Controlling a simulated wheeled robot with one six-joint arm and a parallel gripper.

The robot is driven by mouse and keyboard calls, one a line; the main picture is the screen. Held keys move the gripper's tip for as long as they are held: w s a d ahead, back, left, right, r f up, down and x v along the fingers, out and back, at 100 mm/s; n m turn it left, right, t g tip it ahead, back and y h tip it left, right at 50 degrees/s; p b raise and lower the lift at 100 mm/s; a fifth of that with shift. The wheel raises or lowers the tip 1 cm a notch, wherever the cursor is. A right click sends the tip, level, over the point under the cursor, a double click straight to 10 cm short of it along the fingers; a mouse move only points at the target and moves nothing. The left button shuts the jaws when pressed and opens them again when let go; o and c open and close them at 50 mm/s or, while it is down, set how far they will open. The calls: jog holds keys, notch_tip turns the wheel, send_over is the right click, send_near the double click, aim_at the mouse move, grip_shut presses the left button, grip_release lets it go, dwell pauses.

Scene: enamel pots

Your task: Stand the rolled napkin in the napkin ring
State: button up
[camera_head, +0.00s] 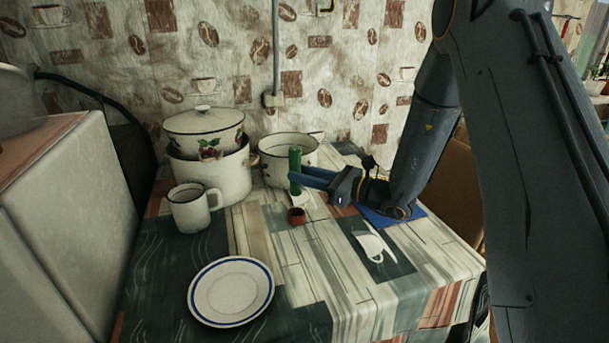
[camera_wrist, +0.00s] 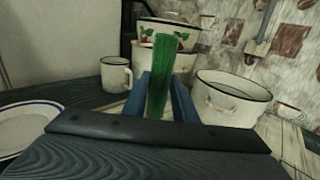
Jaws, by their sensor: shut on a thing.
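The rolled napkin (camera_head: 295,165) is a green upright roll, and it also shows in the wrist view (camera_wrist: 161,75). My gripper (camera_head: 297,181) is shut on it, with the blue fingers (camera_wrist: 163,97) on either side of the roll. The napkin ring (camera_head: 296,216) is a small reddish-brown ring on the table, in front of and a little below the napkin in the head view. The napkin is apart from the ring. The ring is not visible in the wrist view. Whether the napkin's lower end touches the table is hard to tell.
A white mug (camera_head: 192,208) and a blue-rimmed plate (camera_head: 230,292) stand left of the ring. Enamel pots (camera_head: 212,180) and an open pot (camera_head: 276,170) stand behind, close to the napkin. A blue mat (camera_head: 391,218) lies under my wrist. The table front right is clear.

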jog(key=shift+f+b, duration=2.4)
jog(key=shift+f, duration=1.6)
jog(key=o, duration=1.1)
jog(key=v, duration=0.6)
jog(key=shift+s+d, duration=0.1)
jog(key=shift+d, duration=0.2)
jog(key=shift+s+d+b, duration=0.3)
jog(key=shift+s+d, duration=0.05)
jog(key=shift+d, duration=0.15)
